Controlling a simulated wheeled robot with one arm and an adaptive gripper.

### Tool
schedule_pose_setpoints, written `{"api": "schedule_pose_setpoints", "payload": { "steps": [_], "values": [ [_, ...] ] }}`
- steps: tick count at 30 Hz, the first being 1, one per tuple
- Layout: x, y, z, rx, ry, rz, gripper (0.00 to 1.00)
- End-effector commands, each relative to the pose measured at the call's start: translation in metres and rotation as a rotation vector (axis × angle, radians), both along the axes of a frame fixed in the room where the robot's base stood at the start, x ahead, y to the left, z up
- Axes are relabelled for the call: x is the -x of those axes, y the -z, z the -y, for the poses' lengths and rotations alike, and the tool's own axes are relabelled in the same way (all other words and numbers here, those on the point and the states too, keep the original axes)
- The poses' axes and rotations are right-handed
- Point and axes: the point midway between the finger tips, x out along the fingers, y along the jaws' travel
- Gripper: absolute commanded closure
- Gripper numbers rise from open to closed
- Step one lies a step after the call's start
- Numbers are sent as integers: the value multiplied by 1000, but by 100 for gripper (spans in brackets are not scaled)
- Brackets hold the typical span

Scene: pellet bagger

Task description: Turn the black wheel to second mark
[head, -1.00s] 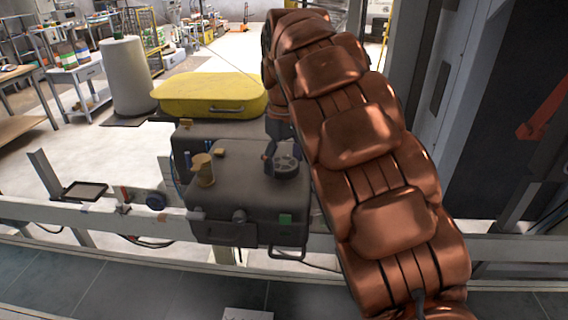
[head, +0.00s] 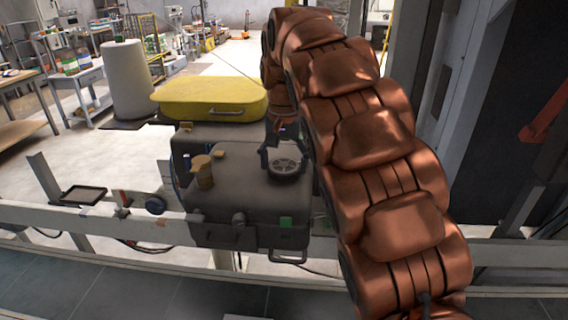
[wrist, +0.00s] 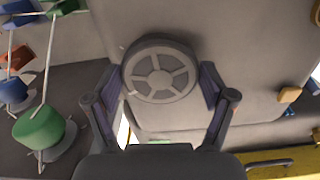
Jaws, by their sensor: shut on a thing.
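The black wheel (wrist: 159,72) is a round, spoked, dark grey handwheel, flat on the machine's grey casing. In the wrist view it sits between the two fingers of my gripper (wrist: 161,84), one finger against each side of its rim. The fingers are shut on it. In the head view the wheel (head: 285,165) shows on top of the casing, with my gripper (head: 281,148) at it and partly hidden behind my copper arm. I cannot make out marks around the wheel in either view.
A yellow lid (head: 210,98) lies behind the grey casing (head: 235,215). A brass knob (head: 203,172) stands left of the wheel. In the wrist view, green (wrist: 40,128) and blue (wrist: 14,90) parts are at the left. A white rail (head: 100,225) runs across the front.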

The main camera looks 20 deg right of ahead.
Motion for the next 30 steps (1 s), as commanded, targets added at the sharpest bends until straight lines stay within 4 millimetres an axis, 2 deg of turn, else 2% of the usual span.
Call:
{"api": "schedule_pose_setpoints", "payload": {
  "steps": [18, 30],
  "values": [
    [-1, -1, -1, -1, 574, 2, 53],
    [-2, -1, -1, -1, 826, 2, 53]
  ]
}}
